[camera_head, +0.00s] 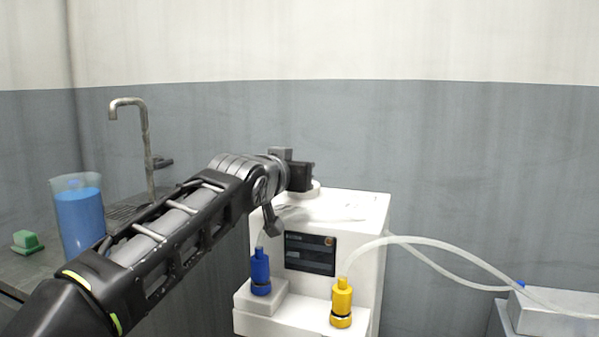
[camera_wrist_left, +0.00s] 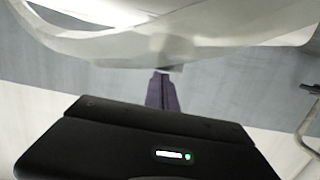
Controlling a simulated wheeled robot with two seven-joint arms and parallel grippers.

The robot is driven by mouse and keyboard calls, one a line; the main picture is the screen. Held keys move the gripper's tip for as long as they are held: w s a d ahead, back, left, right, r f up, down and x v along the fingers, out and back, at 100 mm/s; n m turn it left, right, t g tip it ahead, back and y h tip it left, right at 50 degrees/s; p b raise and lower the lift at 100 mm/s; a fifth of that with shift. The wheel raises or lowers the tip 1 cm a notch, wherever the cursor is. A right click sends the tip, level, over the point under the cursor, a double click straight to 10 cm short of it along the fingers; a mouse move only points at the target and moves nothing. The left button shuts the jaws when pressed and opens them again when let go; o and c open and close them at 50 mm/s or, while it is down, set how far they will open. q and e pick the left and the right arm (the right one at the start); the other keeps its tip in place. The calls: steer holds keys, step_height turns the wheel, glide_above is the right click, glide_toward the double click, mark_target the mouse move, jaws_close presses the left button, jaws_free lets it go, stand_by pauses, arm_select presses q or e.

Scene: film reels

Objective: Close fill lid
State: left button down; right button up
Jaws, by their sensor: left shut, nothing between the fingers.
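The white machine (camera_head: 355,207) stands right of centre in the head view. My left gripper (camera_head: 300,177) is over its top. A small pale rounded piece (camera_head: 314,187) shows just behind and below the gripper; it may be part of the fill lid or its opening, mostly hidden by my arm. In the left wrist view a large pale curved rim (camera_wrist_left: 200,55) fills the top; I cannot tell if it is the lid. The shut, empty fingers (camera_wrist_left: 163,78) of my left gripper reach to its edge; contact is unclear. My right gripper is not in view.
A blue bottle (camera_head: 260,272) and a yellow bottle (camera_head: 341,303) stand at the machine's front. A clear hose (camera_head: 425,240) runs right to a grey box (camera_head: 555,310). A jug of blue liquid (camera_head: 80,220), a green block (camera_head: 26,241) and a tap (camera_head: 146,140) are left.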

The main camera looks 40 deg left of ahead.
arm_select(q)
steer(key=shift+w+a+f+g, duration=0.1)
steer(key=shift+f+g, duration=0.2)
steer(key=shift+f, duration=0.55)
step_height(320, 180, up, 5)
steer(key=p, duration=0.4)
steer(key=s+d+f, duration=0.3)
steer(key=s, duration=0.6)
steer(key=shift+d, duration=0.15)
steer(key=shift+s, duration=0.1)
